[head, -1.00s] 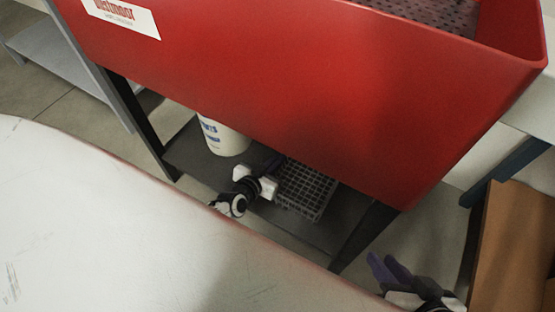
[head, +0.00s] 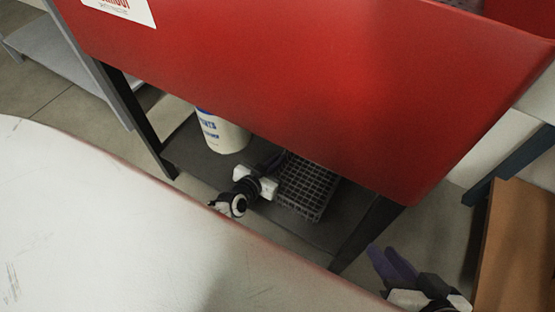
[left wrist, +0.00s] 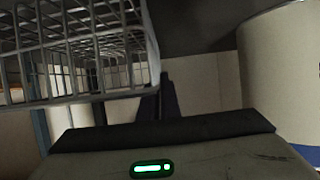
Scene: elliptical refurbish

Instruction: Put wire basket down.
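The grey wire basket (head: 308,190) is at the lower shelf (head: 190,150) under the red bin. Its upper part is hidden by the bin, and I cannot tell whether it rests fully on the shelf. My left gripper (head: 275,162) is at the basket's left side, low under the bin. In the left wrist view the basket (left wrist: 75,55) fills the upper left, and the left gripper's dark fingers (left wrist: 160,100) are close together at its right wall, appearing to pinch it. My right gripper (head: 392,266) is at the lower right, purple fingers apart, empty.
The big red bin (head: 300,90) overhangs the shelf, with dark legs (head: 365,235) on both sides. A white bucket (head: 222,132) stands left of the basket; it also shows in the left wrist view (left wrist: 280,75). A brown box (head: 520,245) is at the right. A pale rounded surface (head: 100,230) fills the foreground.

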